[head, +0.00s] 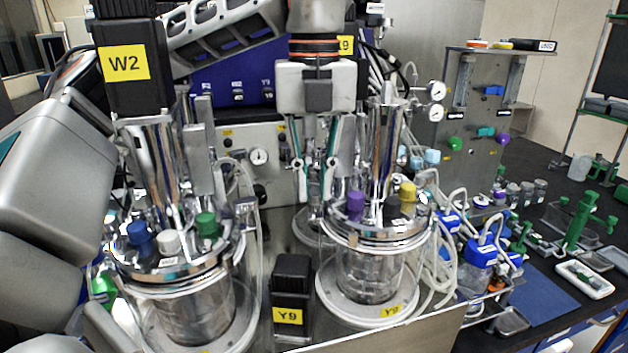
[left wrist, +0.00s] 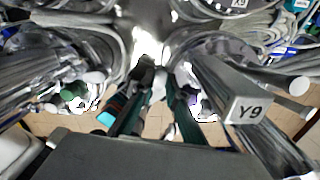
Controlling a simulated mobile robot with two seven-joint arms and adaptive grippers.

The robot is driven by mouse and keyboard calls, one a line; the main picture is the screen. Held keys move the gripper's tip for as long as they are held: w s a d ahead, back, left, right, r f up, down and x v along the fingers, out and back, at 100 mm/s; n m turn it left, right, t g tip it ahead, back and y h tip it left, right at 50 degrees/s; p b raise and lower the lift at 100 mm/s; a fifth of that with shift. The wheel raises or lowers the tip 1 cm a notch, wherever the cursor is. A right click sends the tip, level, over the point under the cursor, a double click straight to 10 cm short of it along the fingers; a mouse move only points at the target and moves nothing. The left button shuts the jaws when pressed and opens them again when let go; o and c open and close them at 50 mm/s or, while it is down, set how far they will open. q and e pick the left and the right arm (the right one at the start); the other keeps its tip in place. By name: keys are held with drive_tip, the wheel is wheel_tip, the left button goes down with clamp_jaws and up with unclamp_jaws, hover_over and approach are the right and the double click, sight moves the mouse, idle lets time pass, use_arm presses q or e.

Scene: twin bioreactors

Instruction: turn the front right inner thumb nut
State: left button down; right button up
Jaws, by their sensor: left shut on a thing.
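My left gripper (head: 316,185) points straight down between the two bioreactors, at the left rear of the right bioreactor (head: 372,270). Its fingers also show in the left wrist view (left wrist: 157,88), close together around a small light metal part (left wrist: 158,84), which looks like a thumb nut. In the head view this part is mostly hidden by the fingers and the crowded fittings, so I cannot tell exactly which nut it is. The right bioreactor's lid carries purple (head: 355,205), dark and yellow (head: 407,191) caps. My right gripper is not in view.
The left bioreactor (head: 190,305) has blue, white and green caps. A tall W2-labelled column (head: 128,80) stands above it. A black Y9 block (head: 292,290) stands between the vessels. Hoses (head: 440,250) crowd the right vessel. A panel with gauges (head: 475,130) stands at right.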

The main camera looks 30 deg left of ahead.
sight(314, 191)
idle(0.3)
use_arm(q)
drive_tip(key=c, duration=2)
unclamp_jaws()
wheel_tip(314, 191, up, 12)
